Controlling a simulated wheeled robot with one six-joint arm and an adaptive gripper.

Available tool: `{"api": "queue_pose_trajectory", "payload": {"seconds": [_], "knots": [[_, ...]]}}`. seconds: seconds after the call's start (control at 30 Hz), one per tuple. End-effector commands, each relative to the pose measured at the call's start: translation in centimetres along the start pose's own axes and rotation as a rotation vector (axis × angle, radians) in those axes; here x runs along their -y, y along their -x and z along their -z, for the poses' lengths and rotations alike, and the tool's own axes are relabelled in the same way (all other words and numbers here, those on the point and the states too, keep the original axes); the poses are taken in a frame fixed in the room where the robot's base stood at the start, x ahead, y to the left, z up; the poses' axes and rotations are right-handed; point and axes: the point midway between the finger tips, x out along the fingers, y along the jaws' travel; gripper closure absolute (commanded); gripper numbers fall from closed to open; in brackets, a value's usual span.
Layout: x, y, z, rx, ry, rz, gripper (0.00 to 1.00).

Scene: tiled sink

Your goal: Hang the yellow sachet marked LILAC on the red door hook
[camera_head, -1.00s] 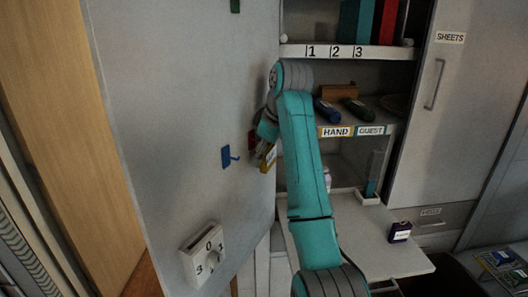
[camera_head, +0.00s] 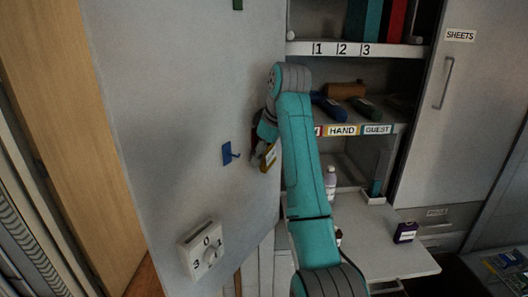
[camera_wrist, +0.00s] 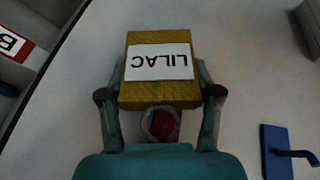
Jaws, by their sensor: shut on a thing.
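The yellow sachet (camera_wrist: 160,95) marked LILAC is held between the two fingers of my gripper (camera_wrist: 160,80), its label upside down in the wrist view. It also shows in the head view as a small yellow patch (camera_head: 269,157) beside the grey door (camera_head: 170,110). A pale loop (camera_wrist: 146,125) is at the sachet's lower edge in the wrist view. The red door hook (camera_wrist: 165,127) shows at this loop, partly hidden by it and my wrist. I cannot tell whether the loop is around the hook. My gripper (camera_head: 266,150) is close to the door in the head view.
A blue hook (camera_head: 229,154) is on the door left of my gripper, and a green one (camera_head: 238,4) is higher. Shelves (camera_head: 350,49) with rolled items and bottles stand right, behind my arm.

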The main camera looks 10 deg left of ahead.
Motion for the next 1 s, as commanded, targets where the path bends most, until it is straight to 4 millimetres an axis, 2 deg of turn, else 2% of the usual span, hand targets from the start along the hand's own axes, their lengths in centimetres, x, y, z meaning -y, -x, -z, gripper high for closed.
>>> {"api": "queue_pose_trajectory", "payload": {"seconds": [0.07,0.1,0.2,0.7,1.0], "knots": [[0.2,-0.2,0.1,0.0,0.004,0.005,0.68],[0.2,-0.2,0.1,0.0,0.004,0.005,0.29],[0.2,-0.2,0.1,-0.001,0.004,0.004,0.07],[0.1,0.0,0.1,-0.003,0.004,0.001,0.07],[-0.3,1.3,-0.6,-0.003,0.01,0.004,0.07]]}}
